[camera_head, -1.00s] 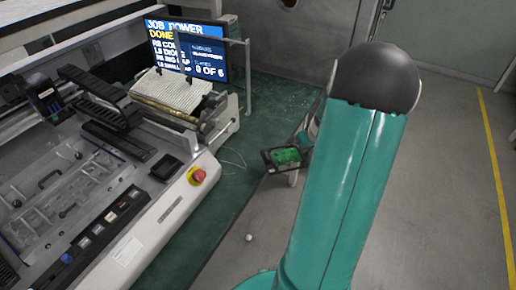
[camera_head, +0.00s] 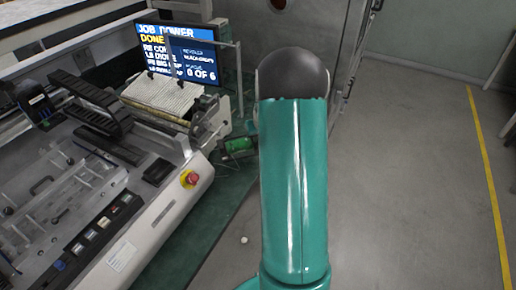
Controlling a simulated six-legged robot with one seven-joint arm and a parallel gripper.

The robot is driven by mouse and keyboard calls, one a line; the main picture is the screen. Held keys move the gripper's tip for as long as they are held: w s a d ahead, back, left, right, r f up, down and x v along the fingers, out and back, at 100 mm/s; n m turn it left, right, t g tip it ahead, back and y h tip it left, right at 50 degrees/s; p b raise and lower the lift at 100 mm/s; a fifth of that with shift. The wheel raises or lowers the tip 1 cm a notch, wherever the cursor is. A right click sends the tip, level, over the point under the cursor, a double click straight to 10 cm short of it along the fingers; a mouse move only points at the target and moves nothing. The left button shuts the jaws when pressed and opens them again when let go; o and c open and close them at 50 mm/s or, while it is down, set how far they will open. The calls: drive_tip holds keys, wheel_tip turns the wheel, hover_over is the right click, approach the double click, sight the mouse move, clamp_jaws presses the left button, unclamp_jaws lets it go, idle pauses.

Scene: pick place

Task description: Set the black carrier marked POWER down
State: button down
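My teal arm fills the middle of the view and hides my gripper behind it. A small dark-edged piece with a green face (camera_head: 238,146) shows just left of the arm, beside the machine's right end. It may be the carrier; no POWER marking is legible on it. Its right side is hidden, and I cannot tell whether it is held or rests on something.
A large machine (camera_head: 150,228) with a red stop button (camera_head: 189,179) stands at left. A screen (camera_head: 180,50) reading JOB POWER DONE stands behind it. A small white ball (camera_head: 244,240) lies on the floor. Grey floor (camera_head: 415,180) right of the arm is clear.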

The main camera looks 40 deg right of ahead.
wheel_tip(320, 180, down, 6)
drive_tip(key=shift+r, duration=0.25)
drive_tip(key=shift+w+f, duration=0.25)
drive_tip(key=shift+f, duration=0.15)
drive_tip(key=c, duration=1.5)
unclamp_jaws()
drive_tip(key=shift+o, duration=0.2)
drive_tip(key=v, duration=1.2)
drive_tip(key=shift+a+r, duration=0.1)
drive_tip(key=shift+r, duration=0.2)
